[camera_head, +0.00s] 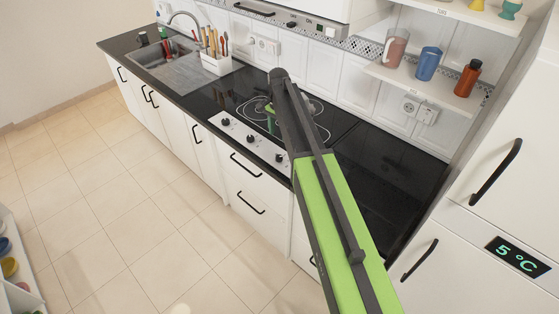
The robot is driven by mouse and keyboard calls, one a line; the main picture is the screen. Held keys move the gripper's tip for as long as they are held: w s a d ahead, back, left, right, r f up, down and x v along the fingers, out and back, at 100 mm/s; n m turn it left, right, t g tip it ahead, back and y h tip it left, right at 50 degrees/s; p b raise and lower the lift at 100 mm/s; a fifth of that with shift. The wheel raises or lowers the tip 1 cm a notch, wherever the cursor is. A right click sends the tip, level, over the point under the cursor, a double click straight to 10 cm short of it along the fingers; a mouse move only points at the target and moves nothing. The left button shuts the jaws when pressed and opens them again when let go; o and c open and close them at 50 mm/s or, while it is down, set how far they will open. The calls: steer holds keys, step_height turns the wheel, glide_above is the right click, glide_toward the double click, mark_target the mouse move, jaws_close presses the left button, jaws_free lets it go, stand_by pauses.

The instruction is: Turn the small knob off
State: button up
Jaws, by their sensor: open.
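Several dark round knobs sit on the white front panel of the cooktop (232,92): a left knob (225,122), a middle knob (250,138) and a right knob (278,158). Small dark knob-like parts (291,24) also show beside "ON" lettering on the white unit above. I cannot tell which knob is the small one, nor the knobs' settings. My green and black arm rises from the bottom right and bends above the cooktop. A short green part of it shows just left of the dark link. My gripper is hidden behind the arm.
A sink (165,55) and a utensil holder (216,65) are on the counter's left. A shelf (425,88) holds a pink jug (395,48), a blue cup (428,64) and an orange-brown bottle (467,79). A fridge (505,140) stands right.

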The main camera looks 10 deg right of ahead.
mark_target(279, 157)
step_height(279, 157, down, 14)
steer(key=b, duration=1.2)
steer(key=shift+r, duration=0.25)
steer(key=shift+c, duration=0.4)
steer(key=shift+d, duration=0.1)
jaws_close()
